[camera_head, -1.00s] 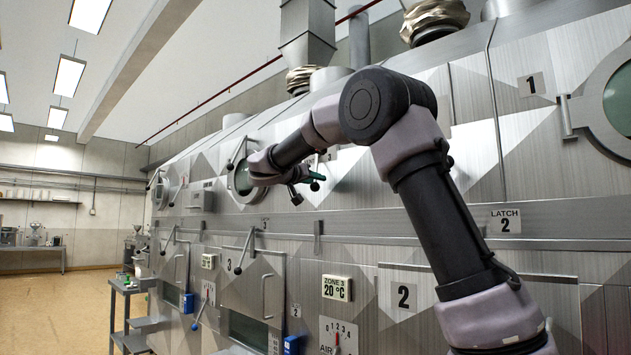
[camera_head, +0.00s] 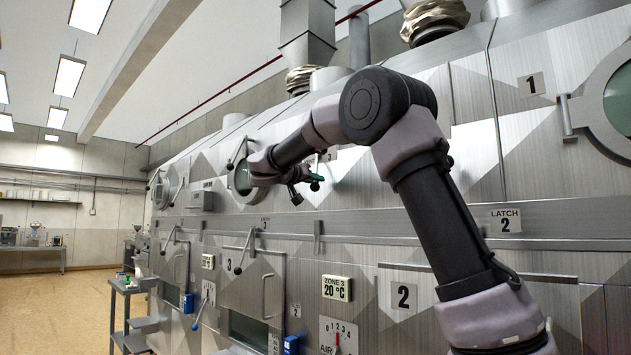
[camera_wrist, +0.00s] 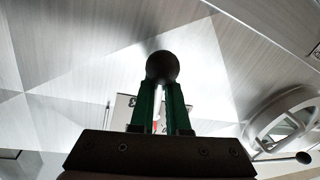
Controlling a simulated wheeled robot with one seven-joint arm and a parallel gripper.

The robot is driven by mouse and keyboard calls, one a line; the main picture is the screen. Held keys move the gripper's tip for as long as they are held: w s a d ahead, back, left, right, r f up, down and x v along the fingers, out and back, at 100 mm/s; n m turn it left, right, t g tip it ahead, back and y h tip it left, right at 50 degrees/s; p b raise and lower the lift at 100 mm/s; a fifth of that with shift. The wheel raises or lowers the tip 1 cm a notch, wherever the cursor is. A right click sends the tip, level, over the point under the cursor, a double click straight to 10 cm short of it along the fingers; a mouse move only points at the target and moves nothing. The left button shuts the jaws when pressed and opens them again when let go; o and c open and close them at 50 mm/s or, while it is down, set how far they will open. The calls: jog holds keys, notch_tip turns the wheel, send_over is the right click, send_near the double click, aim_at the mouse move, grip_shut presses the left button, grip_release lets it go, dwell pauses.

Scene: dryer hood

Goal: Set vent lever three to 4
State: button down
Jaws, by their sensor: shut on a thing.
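My gripper (camera_head: 315,181) is at the upper wall of the dryer hood, out at the end of my extended arm. In the wrist view its two green fingers (camera_wrist: 160,96) are shut on a lever with a round black knob (camera_wrist: 162,67). The knob sticks out past the fingertips, and a pale rod shows between the fingers. A white plate with a little red (camera_wrist: 124,103) lies behind the fingers, mostly hidden, so the lever's setting cannot be read. In the head view my gripper hides most of the lever, and a label 3 (camera_head: 332,154) is just above it.
A round porthole (camera_head: 242,178) is left of my gripper; a round window frame (camera_wrist: 287,118) shows at right in the wrist view. Below are a door with a black-knobbed handle (camera_head: 238,269), a zone 3 display (camera_head: 336,288) and an air dial (camera_head: 338,336) with a red pointer.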

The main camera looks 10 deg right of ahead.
dwell(0.8)
jog(key=w+a+r+m+h, duration=0.2)
jog(key=w+a+m, duration=0.3)
jog(key=m, duration=0.8)
jog(key=w, duration=0.3)
jog(key=shift+a+h, duration=0.4)
jog(key=c, duration=0.9)
grip_release()
jog(key=v, duration=1.1)
jog(key=shift+w, duration=0.1)
